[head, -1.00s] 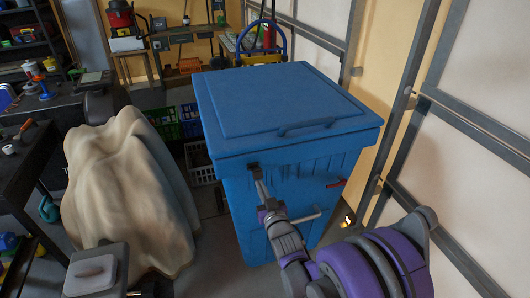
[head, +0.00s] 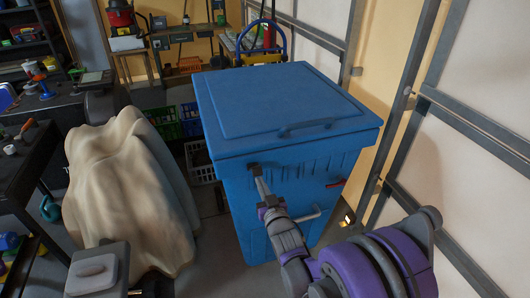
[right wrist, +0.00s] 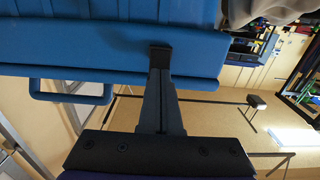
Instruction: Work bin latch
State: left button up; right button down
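The large blue bin (head: 285,190) stands upright with its lid (head: 280,105) down. A small dark red-edged piece (head: 336,184), perhaps the latch, is on the bin's front at right, below the lid rim. My right gripper (head: 255,173) is at the left of the front, just under the rim. Its fingers (right wrist: 160,100) run close together to a dark block (right wrist: 160,53) against the bin; I cannot tell whether this block is fingertips or part of the bin. No object shows between the fingers. My left gripper is not clearly seen; part of my left arm is at lower left.
A beige draped cover (head: 125,195) stands left of the bin. Crates (head: 200,162) lie behind it on the floor. A framed wall (head: 470,120) is close on the right. A dark workbench (head: 25,150) is at far left.

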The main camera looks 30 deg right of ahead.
jog(key=shift+r, duration=0.15)
jog(key=b+v, duration=0.1)
jog(key=v, duration=0.5)
jog(key=shift+s+f, duration=0.35)
jog(key=shift+s, duration=0.05)
dwell(0.5)
jog(key=shift+a, duration=0.1)
